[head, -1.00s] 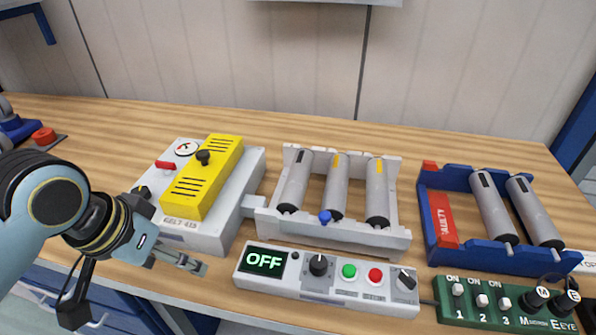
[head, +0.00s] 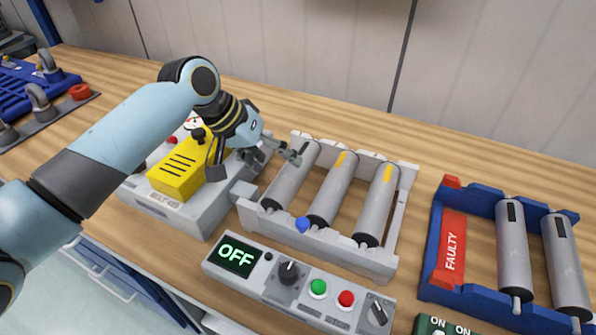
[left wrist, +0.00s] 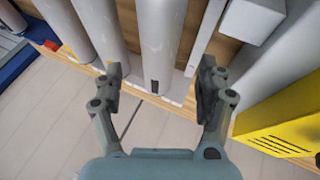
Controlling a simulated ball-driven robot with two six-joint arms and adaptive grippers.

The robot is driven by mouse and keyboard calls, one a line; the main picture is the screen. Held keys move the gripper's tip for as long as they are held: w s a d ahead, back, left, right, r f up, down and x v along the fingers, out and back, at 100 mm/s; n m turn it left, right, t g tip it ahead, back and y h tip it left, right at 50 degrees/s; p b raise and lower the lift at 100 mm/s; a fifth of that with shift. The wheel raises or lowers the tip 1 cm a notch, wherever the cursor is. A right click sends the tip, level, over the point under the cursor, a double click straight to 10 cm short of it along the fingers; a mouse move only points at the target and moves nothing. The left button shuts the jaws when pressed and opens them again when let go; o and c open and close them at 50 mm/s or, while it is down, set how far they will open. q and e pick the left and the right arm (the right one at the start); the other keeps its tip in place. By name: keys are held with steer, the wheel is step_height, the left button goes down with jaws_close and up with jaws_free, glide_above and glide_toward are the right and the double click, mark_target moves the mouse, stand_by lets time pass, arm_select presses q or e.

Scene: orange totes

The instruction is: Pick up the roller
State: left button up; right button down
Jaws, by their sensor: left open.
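Three grey rollers lie side by side in a white rack (head: 345,250). The left roller (head: 288,180) has a black mark at its far end. The middle roller (head: 331,190) and the right roller (head: 377,205) have yellow marks. My left gripper (head: 294,154) is open at the far end of the left roller. In the left wrist view the black-marked roller (left wrist: 158,45) lies ahead between the open fingers (left wrist: 162,88), with space on both sides. I cannot tell whether a finger touches it. My right gripper is not in view.
A blue tray (head: 440,285) marked FAULTY holds two rollers (head: 513,245) at the right. A yellow-topped machine (head: 180,172) stands left of the rack, under my left arm. A control box (head: 262,268) reading OFF sits in front. The wood behind the rack is clear.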

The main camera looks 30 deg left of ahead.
mark_target(286, 169)
arm_select(q)
steer(key=shift+w+d+f, duration=0.2)
steer(key=shift+w+f, duration=0.05)
steer(key=shift+f, duration=0.15)
steer(key=shift+w+d+f, duration=0.15)
steer(key=shift+f, duration=0.05)
steer(key=x, duration=0.4)
steer(key=shift+f+p, duration=0.25)
steer(key=shift+p, duration=0.15)
steer(key=shift+w+d+f, duration=0.1)
steer(key=shift+w+f, duration=0.05)
steer(key=c, duration=1.5)
jaws_close()
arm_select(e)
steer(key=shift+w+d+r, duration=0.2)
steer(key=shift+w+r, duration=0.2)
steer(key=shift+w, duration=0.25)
